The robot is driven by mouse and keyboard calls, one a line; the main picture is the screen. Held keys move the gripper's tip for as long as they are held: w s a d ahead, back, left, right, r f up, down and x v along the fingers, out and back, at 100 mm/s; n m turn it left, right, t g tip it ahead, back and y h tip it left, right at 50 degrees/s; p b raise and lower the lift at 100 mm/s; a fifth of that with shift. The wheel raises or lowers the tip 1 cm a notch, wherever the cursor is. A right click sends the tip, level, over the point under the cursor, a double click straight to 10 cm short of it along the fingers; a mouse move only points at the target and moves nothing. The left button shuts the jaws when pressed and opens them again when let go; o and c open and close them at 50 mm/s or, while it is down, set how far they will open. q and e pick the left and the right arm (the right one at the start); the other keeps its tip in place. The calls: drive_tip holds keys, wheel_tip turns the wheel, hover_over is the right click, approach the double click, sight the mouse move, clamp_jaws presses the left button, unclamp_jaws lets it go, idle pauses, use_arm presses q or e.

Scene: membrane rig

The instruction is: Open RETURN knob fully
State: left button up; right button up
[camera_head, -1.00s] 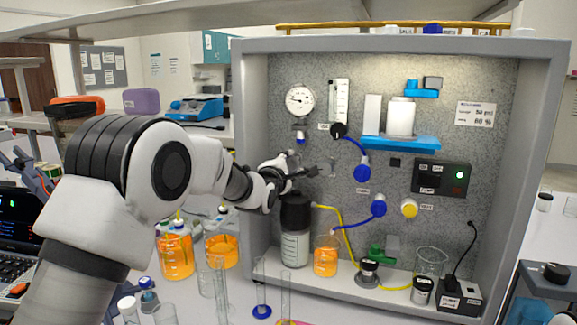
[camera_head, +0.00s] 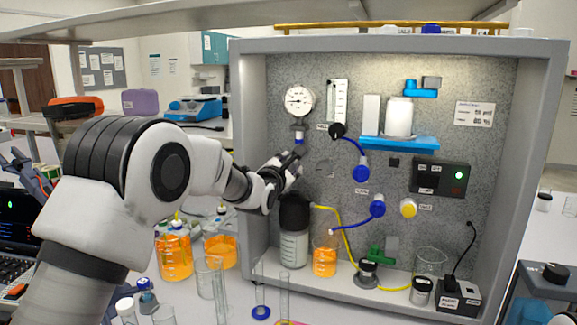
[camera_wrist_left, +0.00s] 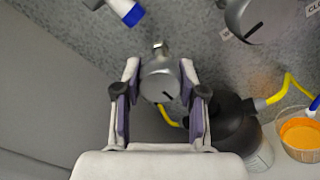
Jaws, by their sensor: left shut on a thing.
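A round grey metal knob (camera_wrist_left: 160,80) with a dark slot mark sits between the fingers of my left gripper (camera_wrist_left: 160,98). The fingers are shut on its sides. In the head view my left gripper (camera_head: 298,156) is at the panel, just below the pressure gauge, and it hides this knob. A second grey knob (camera_wrist_left: 252,18) is at the upper right of the wrist view, with labels beside it; it also shows in the head view (camera_head: 325,168). I cannot read which knob is labelled RETURN. My right gripper is not in view.
A black-capped bottle (camera_head: 294,235) stands just below my left gripper, with a yellow tube (camera_head: 337,216) running from its cap. A gauge (camera_head: 299,101) is above, and a blue-ended fitting (camera_wrist_left: 127,11) is close by. Orange-filled beakers and glass cylinders stand lower down.

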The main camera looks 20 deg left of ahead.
use_arm(q)
drive_tip(key=shift+r, duration=0.3)
drive_tip(key=o, duration=1.1)
drive_tip(key=shift+c, duration=0.2)
drive_tip(key=shift+o, duration=0.4)
drive_tip(key=shift+d+f, duration=0.1)
drive_tip(key=shift+f, duration=0.1)
drive_tip(key=s, duration=1.2)
drive_tip(key=shift+a, duration=0.25)
drive_tip(key=shift+f, duration=0.1)
